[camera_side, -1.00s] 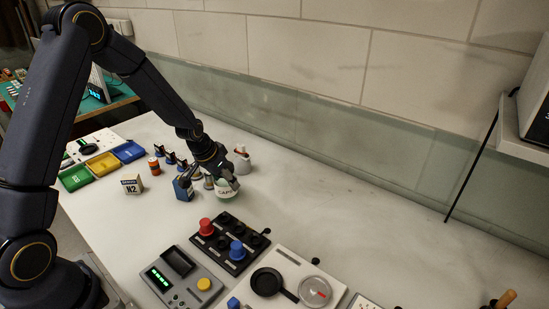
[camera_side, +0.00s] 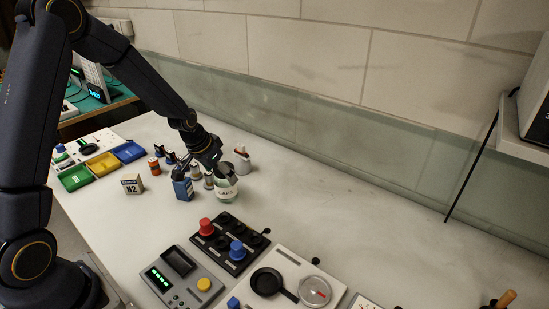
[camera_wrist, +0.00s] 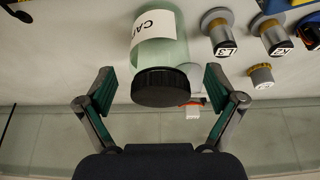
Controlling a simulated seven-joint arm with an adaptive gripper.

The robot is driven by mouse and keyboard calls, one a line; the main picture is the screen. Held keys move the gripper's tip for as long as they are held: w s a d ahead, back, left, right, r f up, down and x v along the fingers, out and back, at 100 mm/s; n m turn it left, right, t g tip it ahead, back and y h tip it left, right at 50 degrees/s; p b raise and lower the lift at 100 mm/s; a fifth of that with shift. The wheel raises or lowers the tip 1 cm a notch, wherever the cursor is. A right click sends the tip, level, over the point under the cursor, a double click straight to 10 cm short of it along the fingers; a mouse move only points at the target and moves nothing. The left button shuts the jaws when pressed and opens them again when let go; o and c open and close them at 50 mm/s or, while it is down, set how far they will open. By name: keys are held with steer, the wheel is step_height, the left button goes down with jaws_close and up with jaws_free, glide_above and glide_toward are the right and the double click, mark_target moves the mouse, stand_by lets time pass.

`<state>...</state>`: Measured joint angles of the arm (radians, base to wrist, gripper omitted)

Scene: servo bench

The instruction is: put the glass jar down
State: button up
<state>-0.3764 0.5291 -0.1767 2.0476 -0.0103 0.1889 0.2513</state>
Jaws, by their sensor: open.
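The glass jar (camera_side: 226,190) is greenish with a white label reading CAPS. It stands upright on the bench among small items. In the wrist view the jar (camera_wrist: 166,50) shows its black lid (camera_wrist: 163,87) towards me, lying between and beyond my two fingertips. My gripper (camera_wrist: 155,92) is open, with a clear gap between each finger and the jar. In the side view my gripper (camera_side: 215,172) is just above and behind the jar, and partly hides its top.
A black panel with red and blue knobs (camera_side: 238,250) lies in front. The bench to the right is clear.

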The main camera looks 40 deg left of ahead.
steer(key=s+d+r, duration=0.2)
steer(key=s+r, duration=0.3)
steer(key=r, duration=0.3)
steer(key=s+d+r, duration=0.2)
steer(key=s+r, duration=0.3)
steer(key=r, duration=0.3)
steer(key=s+d+r, duration=0.2)
steer(key=s, duration=0.5)
steer(key=s+d+r+t, duration=0.1)
steer(key=s+d+r, duration=0.1)
steer(key=s, duration=0.5)
steer(key=shift+d+r, duration=0.25)
steer(key=shift+r, duration=0.15)
